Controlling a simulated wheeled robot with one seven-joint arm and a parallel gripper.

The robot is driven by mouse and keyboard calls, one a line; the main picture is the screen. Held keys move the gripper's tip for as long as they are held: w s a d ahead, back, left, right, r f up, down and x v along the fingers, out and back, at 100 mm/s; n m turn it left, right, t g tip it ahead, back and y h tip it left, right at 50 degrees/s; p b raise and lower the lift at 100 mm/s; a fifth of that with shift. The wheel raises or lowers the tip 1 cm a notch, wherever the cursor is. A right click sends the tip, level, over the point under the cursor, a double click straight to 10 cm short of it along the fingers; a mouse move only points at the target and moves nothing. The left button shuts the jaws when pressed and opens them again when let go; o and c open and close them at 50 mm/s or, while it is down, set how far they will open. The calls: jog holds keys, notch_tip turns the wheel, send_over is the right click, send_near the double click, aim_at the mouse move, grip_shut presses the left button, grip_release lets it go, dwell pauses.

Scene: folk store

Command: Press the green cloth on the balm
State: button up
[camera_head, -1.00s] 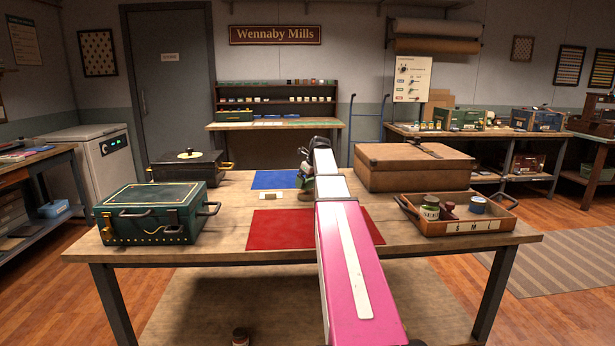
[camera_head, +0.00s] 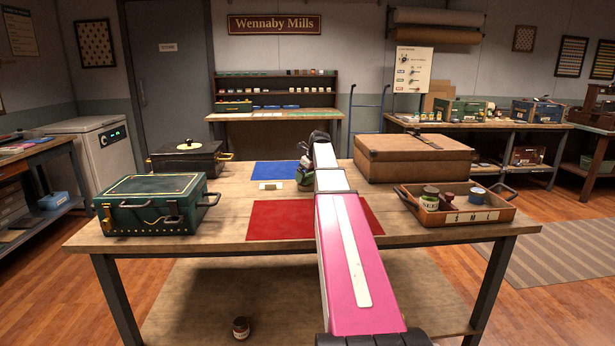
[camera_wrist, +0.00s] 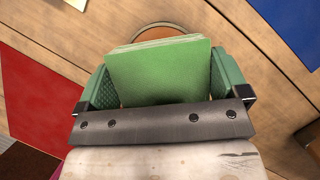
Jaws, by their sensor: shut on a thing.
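My gripper (camera_wrist: 162,82) is shut on the green cloth (camera_wrist: 158,72), a folded pad held between its two green fingers in the wrist view. In the head view my gripper (camera_head: 305,174) is over the far middle of the table, between the blue and red mats, partly hidden by my arm. A round thing with a brown rim (camera_wrist: 153,27) shows just behind the cloth in the wrist view; it may be the balm, but the cloth hides most of it. I cannot tell whether the cloth touches it.
A red mat (camera_head: 280,219) and a blue mat (camera_head: 273,174) lie on the table, with a small pale block (camera_head: 271,185) between them. A green case (camera_head: 150,204) stands left, a brown case (camera_head: 412,161) and a wooden tray (camera_head: 470,216) with jars right.

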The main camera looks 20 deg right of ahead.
jog(key=shift+f, duration=0.6)
dwell(1.3)
jog(key=shift+r, duration=0.1)
jog(key=shift+r, duration=3.5)
jog(key=shift+a, duration=0.1)
